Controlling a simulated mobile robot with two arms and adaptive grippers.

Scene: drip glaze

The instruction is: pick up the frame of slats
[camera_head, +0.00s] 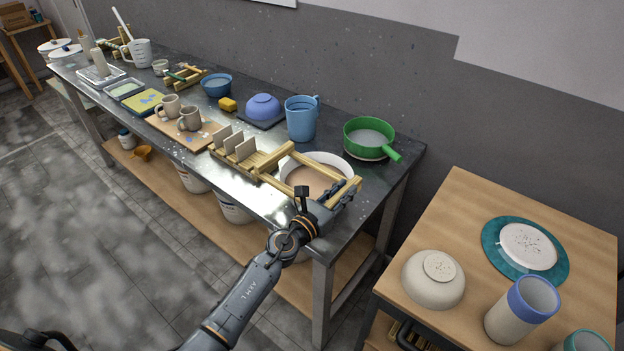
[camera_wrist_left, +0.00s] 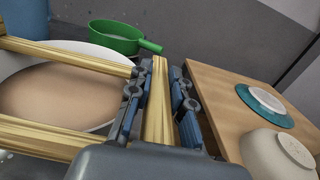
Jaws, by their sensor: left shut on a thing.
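The frame of slats (camera_head: 322,166) is pale wood and lies over the wide white basin (camera_head: 313,157) near the right end of the metal bench. In the left wrist view its rails (camera_wrist_left: 70,57) span the basin, which holds a tan liquid. My left gripper (camera_head: 333,197) is at the frame's right end. In the left wrist view the left gripper (camera_wrist_left: 157,105) is shut with its end slat between the two fingers. I cannot tell whether the frame is lifted clear of the rim. My right gripper is out of view.
A rack with upright tiles (camera_head: 240,147) stands close left of the frame. A green pan (camera_head: 369,136) and a blue jug (camera_head: 301,119) stand behind. A wooden table (camera_head: 454,208) with a cream bowl (camera_head: 432,283) is to the right, across a gap.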

